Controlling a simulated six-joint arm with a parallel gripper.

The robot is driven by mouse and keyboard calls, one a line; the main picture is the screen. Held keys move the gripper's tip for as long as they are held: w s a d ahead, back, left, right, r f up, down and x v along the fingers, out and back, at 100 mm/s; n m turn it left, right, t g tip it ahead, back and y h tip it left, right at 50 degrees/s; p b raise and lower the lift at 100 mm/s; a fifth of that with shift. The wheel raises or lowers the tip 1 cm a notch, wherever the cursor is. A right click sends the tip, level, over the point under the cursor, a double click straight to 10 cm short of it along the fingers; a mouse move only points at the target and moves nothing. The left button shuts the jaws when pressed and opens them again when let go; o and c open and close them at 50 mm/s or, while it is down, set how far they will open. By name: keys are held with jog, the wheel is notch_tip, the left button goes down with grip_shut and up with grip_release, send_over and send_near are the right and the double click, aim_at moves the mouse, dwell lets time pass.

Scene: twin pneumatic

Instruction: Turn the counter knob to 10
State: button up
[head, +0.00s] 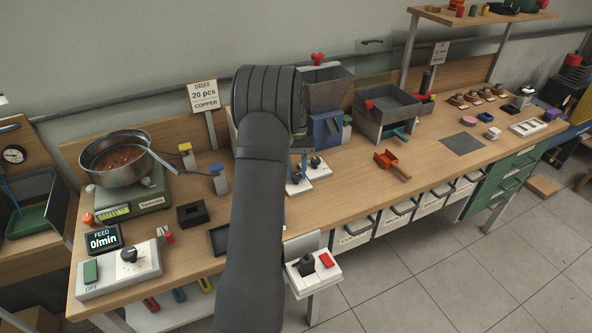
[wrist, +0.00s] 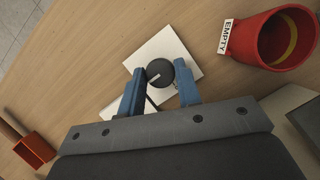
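A round black knob (wrist: 163,73) with a pale pointer line sits on a white plate (wrist: 160,45) in the wrist view. My gripper (wrist: 158,84) has two blue fingers, spread apart, one on each side of the knob's near part. I cannot tell whether they touch it or hover above it. In the head view my gripper (head: 300,163) is mostly hidden behind my dark arm. No number on the knob is readable, and which knob is the counter knob is not marked.
A red container labelled EMPTY (wrist: 285,38) stands right of the knob. A red scoop (head: 388,160) lies to the right on the bench. A feed display (head: 103,239) reads 0/min above a control box with a dial (head: 128,256). An order sign (head: 204,95) says 20 pcs copper.

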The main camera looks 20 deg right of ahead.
jog(key=o, duration=0.4)
jog(key=shift+r, duration=0.1)
jog(key=v, duration=1.7)
jog(key=shift+w, duration=0.1)
jog(key=x, duration=1.7)
